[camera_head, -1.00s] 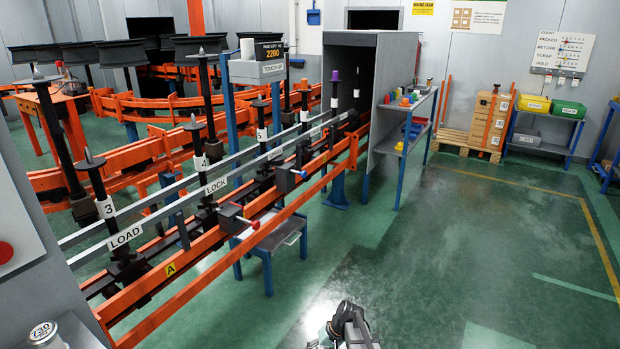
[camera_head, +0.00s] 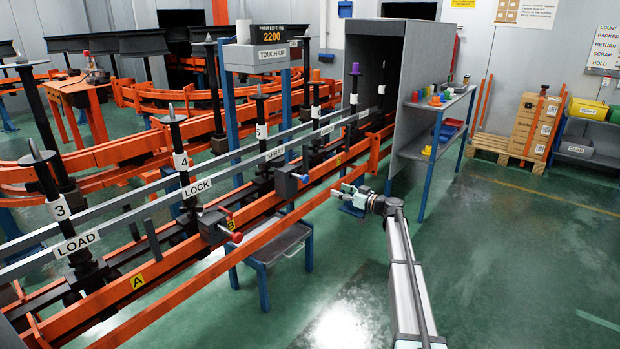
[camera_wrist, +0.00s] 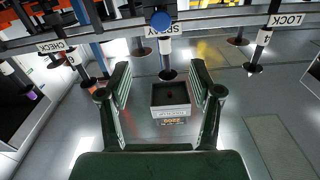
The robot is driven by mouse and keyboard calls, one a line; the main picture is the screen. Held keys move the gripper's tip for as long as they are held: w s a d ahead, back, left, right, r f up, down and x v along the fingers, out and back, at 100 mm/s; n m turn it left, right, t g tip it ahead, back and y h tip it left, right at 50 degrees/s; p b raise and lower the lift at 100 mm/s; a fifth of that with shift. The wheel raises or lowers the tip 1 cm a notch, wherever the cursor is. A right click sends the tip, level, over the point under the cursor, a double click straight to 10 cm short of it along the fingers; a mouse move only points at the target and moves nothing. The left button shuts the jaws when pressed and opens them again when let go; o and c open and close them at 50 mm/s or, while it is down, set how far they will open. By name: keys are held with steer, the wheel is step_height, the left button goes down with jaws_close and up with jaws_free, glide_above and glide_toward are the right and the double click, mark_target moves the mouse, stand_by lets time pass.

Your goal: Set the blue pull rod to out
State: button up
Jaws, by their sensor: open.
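The blue pull rod (camera_head: 305,178) sticks out of a dark box on the orange rail, below the SPRAY label, in the head view. In the wrist view its round blue end (camera_wrist: 160,21) faces me at the top centre, beside the SPRAY label. My gripper (camera_head: 347,197) is to the right of the rod in the head view, apart from it. In the wrist view my gripper (camera_wrist: 159,78) shows two fingers spread wide with nothing between them. How far the rod is pulled out is hard to tell.
A second dark box with a red-ended rod (camera_head: 237,238) is on the rail near LOCK. A grey tray table (camera_head: 283,243) stands below the rail. A grey booth (camera_head: 385,60) and a shelf with coloured pieces (camera_head: 440,105) are behind my gripper. The green floor to the right is clear.

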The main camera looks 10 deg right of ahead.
mark_target(307, 179)
steer(key=shift+n, duration=0.4)
steer(key=x, duration=1.7)
steer(key=shift+w+a+f, duration=0.15)
steer(key=shift+a, duration=0.05)
jaws_close()
